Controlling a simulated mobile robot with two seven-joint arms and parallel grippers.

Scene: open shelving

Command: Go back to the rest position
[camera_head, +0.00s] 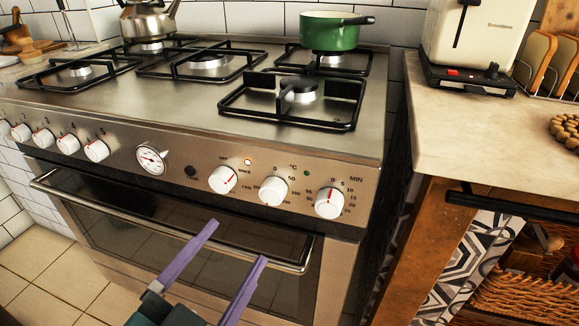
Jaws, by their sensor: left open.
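My left gripper (238,243) shows at the bottom centre, with two purple fingers spread apart and nothing between them. It is in front of the oven door of the steel stove (190,105), below the row of control knobs. The fingertips overlap the oven door and its handle (270,262) in the picture; I cannot tell whether they touch. My right gripper is not in view.
A green pot (329,32) and a steel kettle (148,20) stand on the rear burners. A cream toaster (478,40) stands on the right counter (455,130). A wicker basket (530,298) sits below it. Tiled floor (50,270) is clear at lower left.

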